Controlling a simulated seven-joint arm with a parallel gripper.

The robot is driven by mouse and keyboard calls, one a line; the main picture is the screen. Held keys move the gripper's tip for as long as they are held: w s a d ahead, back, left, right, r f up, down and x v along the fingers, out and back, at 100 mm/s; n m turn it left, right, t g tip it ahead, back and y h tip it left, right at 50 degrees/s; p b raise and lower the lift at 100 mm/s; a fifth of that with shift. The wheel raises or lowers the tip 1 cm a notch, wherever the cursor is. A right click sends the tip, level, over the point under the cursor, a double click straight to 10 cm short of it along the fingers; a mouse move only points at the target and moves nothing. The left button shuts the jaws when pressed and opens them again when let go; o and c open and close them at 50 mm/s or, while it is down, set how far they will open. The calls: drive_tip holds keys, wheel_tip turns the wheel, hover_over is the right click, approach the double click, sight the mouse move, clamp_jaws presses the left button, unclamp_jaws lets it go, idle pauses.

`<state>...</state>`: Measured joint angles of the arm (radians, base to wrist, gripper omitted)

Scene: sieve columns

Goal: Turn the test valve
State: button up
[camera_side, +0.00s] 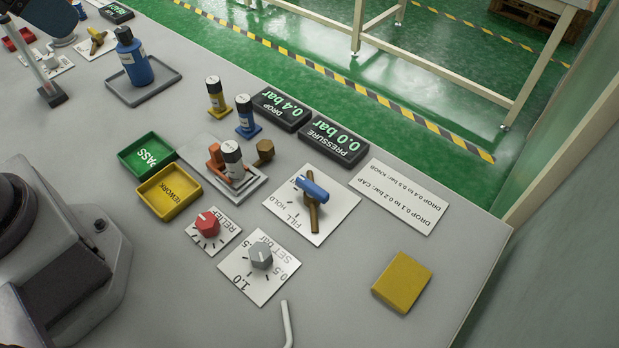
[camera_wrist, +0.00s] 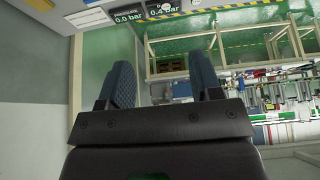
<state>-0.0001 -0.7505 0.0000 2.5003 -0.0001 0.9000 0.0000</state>
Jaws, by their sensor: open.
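A valve with a blue handle (camera_side: 313,188) and a brass body (camera_side: 313,218) stands on a white plate marked FILL and HOLD (camera_side: 338,205) in the side view. The handle lies across the brass body, at an angle to it. A second valve with a yellow-brown handle (camera_side: 97,40) sits at the far left. My gripper (camera_wrist: 160,85) shows in the wrist view with its two blue fingers wide apart and nothing between them. It faces the room beyond the table; no valve shows between the fingers.
The pressure display (camera_side: 334,139) reads 0.0 bar and the drop display (camera_side: 281,109) 0.4 bar. A red knob (camera_side: 207,223), a grey knob (camera_side: 261,254), a grey fixture (camera_side: 245,188) with a bottle, and green (camera_side: 125,160) and yellow (camera_side: 145,200) trays stand nearby. A yellow block (camera_side: 402,282) is at right.

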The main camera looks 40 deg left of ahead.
idle(0.3)
drive_tip(key=shift+c, duration=1.1)
drive_tip(key=shift+w+d+f, duration=0.1)
drive_tip(key=shift+d+f, duration=0.1)
drive_tip(key=shift+f, duration=0.05)
drive_tip(key=shift+c, duration=0.4)
drive_tip(key=m+g, duration=0.6)
drive_tip(key=m, duration=1.2)
approach(308, 183)
wheel_tip(308, 183, down, 9)
drive_tip(key=shift+f, duration=0.15)
clamp_jaws()
